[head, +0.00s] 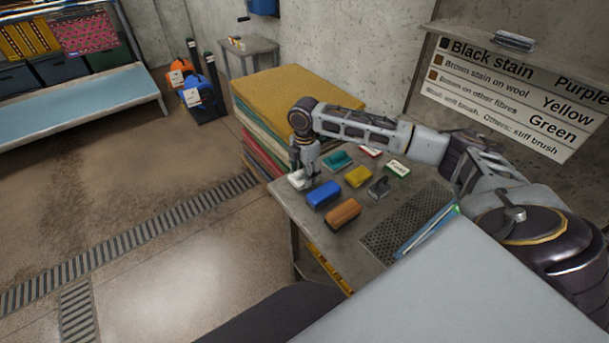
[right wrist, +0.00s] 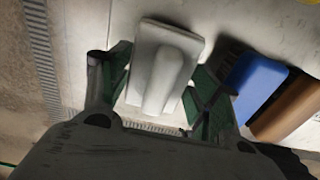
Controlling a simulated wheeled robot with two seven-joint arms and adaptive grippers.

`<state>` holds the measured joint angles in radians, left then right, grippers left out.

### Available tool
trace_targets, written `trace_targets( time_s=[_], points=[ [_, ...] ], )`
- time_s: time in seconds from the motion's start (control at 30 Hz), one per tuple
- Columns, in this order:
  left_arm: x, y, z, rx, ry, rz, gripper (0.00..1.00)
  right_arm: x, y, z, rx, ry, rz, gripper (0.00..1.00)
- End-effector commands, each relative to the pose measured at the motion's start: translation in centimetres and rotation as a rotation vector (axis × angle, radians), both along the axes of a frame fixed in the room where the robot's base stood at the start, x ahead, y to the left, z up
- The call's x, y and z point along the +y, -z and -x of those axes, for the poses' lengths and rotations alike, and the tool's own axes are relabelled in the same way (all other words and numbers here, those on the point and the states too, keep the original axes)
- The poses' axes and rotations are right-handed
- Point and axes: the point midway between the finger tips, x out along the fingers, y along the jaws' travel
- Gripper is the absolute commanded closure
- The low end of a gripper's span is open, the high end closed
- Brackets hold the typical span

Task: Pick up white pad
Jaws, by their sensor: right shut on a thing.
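The white pad (head: 297,180) is at the far left corner of the small grey table (head: 290,213), partly hidden by my right gripper (head: 305,176). In the right wrist view the white pad (right wrist: 163,66) has a flat base and a raised rounded handle. There my right gripper (right wrist: 158,85) has one finger on each side of it and is shut on it. I cannot tell whether the pad is lifted off the table. My left gripper is not in view.
Beside the pad are a blue brush (head: 323,194), an orange-brown brush (head: 343,213), a yellow pad (head: 358,177) and a teal one (head: 338,160). A dark grey tool (head: 379,187) and a perforated plate (head: 408,222) lie to the right. A rug stack (head: 290,95) stands behind.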

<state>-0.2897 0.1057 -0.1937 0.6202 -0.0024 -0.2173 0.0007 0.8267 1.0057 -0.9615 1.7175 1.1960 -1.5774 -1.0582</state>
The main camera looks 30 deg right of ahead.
Motion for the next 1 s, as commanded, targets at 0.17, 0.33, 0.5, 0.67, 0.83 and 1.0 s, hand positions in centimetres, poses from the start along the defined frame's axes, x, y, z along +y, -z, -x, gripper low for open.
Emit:
trace_targets(
  time_s=[0.17,0.33,0.5,0.67,0.83,1.0],
  points=[
    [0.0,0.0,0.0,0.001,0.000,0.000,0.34,0.0,-2.3,-0.1,-0.003,0.000,-0.001,0.62],
    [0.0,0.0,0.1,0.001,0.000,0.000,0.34,0.0,-5.0,-0.1,-0.004,0.000,-0.001,0.62],
    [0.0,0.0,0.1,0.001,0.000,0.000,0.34,0.0,-7.2,-0.1,-0.003,0.001,-0.001,0.62],
    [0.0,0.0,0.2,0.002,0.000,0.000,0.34,0.0,-8.4,-0.1,-0.002,0.001,-0.001,0.62],
    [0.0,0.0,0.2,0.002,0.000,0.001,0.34,0.0,-8.8,-0.1,-0.002,0.001,-0.001,0.62],
    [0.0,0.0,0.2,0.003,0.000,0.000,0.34,0.0,-8.8,-0.1,-0.002,0.001,-0.001,0.62]
  ],
)
